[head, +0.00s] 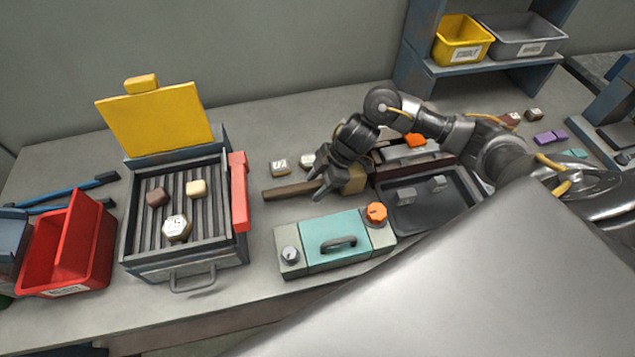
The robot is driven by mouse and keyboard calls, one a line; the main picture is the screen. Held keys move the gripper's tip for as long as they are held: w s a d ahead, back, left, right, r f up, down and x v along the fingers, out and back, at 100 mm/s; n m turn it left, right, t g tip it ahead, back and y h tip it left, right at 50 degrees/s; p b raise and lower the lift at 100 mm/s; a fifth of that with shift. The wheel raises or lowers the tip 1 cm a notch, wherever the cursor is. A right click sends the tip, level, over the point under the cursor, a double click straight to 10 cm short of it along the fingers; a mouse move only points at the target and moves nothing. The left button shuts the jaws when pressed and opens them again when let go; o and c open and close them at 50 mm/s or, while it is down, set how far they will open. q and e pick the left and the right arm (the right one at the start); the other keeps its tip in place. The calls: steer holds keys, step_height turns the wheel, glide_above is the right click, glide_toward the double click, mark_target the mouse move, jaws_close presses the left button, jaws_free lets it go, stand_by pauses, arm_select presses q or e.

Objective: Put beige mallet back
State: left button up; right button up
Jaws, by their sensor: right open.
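The beige mallet lies on the bench in the middle of the head view. Its brown handle (288,192) points left and its beige head (354,181) is at the right end. My right gripper (317,185) reaches in from the right and is open. Its fingers are over or beside the handle near the head, and they hide part of the mallet. I cannot tell whether they touch it. My left gripper is not in view.
A teal-fronted box (337,243) with knobs stands just in front of the mallet. A dark tray (425,214) lies to the right. A grill box (183,265) with a raised yellow lid (158,120) and a red bin (72,245) stand left. Shelf bins are at back right.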

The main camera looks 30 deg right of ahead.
steer(key=v, duration=1)
steer(key=shift+s+d+r+b, duration=0.1)
steer(key=shift+d+r+b, duration=0.1)
steer(key=shift+r+b, duration=0.15)
